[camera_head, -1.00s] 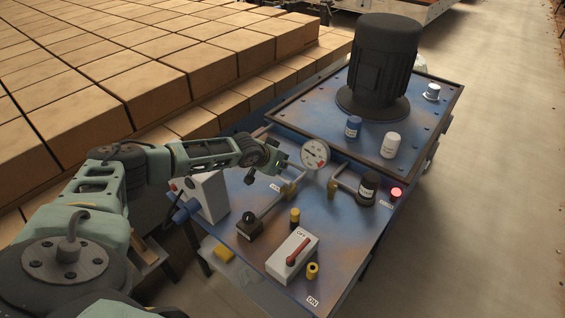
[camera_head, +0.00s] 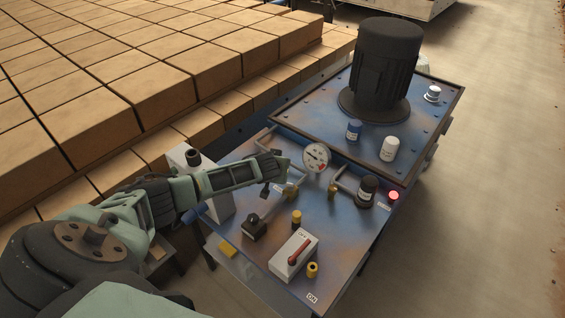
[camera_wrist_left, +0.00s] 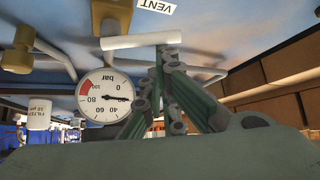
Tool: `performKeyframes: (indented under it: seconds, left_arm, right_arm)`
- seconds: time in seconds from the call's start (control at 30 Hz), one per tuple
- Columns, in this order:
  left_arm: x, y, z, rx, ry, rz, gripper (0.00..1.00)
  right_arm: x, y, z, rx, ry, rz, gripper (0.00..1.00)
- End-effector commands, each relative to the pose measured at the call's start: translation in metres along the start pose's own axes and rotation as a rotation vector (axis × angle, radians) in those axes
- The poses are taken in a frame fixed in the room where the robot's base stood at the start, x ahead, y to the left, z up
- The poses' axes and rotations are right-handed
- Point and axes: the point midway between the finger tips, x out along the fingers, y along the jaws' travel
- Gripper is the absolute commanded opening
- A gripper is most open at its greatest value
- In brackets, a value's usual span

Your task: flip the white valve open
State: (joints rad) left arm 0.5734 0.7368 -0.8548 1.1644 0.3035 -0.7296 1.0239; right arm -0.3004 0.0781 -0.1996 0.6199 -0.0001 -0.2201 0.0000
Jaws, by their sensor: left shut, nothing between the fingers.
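The white valve handle (camera_wrist_left: 125,41) is a bar crossing in front of my fingertips in the left wrist view. It sits by a brass body (camera_wrist_left: 112,17) near the VENT label (camera_wrist_left: 155,6). In the head view the brass fitting (camera_head: 291,192) shows on the pipe beside my left gripper (camera_head: 274,178); the white handle is not clear there. My left gripper is shut and empty, its fingertips (camera_wrist_left: 164,58) at the handle's edge. I cannot tell whether they touch it. My right gripper is not in view.
A pressure gauge (camera_head: 316,158) stands close to the right of my left gripper. A white switch box (camera_head: 294,255) with a red lever, a black motor (camera_head: 382,70) and a lit red button (camera_head: 393,195) are on the blue bench. Stacked bricks (camera_head: 120,80) lie behind my arm.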

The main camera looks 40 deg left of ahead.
Motion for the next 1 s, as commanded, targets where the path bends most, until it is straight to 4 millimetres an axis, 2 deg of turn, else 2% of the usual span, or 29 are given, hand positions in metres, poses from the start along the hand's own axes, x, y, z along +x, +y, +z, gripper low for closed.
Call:
performKeyframes:
  seconds: [0.03, 0.13, 0.43, 1.0]
  left_arm:
    - [-0.003, 0.002, 0.005, -0.035, -0.009, -0.027, 0.0]
    - [-0.005, 0.0, 0.008, -0.106, -0.008, -0.092, 0.0]
    - [-0.012, -0.002, 0.019, -0.315, -0.007, -0.286, 0.0]
    - [-0.028, 0.003, 0.036, -0.686, -0.005, -0.634, 0.0]
  right_arm:
    - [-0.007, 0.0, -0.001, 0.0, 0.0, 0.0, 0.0]
    - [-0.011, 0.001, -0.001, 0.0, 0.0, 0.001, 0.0]
    - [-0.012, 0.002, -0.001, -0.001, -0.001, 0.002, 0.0]
    - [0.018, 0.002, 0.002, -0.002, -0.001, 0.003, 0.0]
